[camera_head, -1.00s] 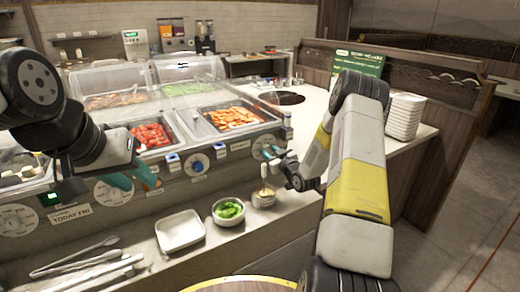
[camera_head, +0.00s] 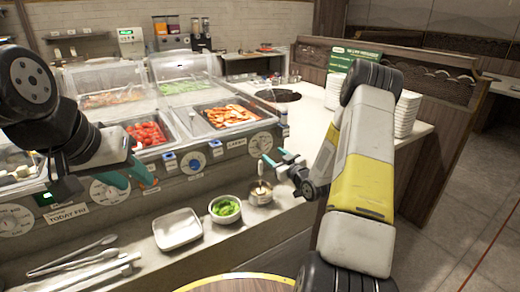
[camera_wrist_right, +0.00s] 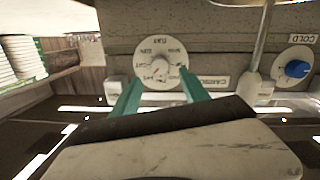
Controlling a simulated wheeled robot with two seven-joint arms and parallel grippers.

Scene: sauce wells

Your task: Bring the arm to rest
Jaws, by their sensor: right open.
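My right gripper (camera_head: 280,160) is open and empty, its teal fingers in front of the counter's front panel, above and a little right of a small metal cup (camera_head: 260,195) with a utensil standing in it. In the right wrist view the open fingers (camera_wrist_right: 160,92) spread either side of a round white dial (camera_wrist_right: 160,62), with nothing between them. My left gripper (camera_head: 130,176) is at the left, in front of the panel with its teal fingers apart and nothing seen between them. Much of its arm is out of frame.
On the ledge stand a green-filled bowl (camera_head: 225,212), an empty white square dish (camera_head: 178,230) and tongs (camera_head: 85,262). Food wells with red (camera_head: 147,133) and orange (camera_head: 228,116) food lie behind. White plates (camera_head: 406,115) are stacked behind my right arm.

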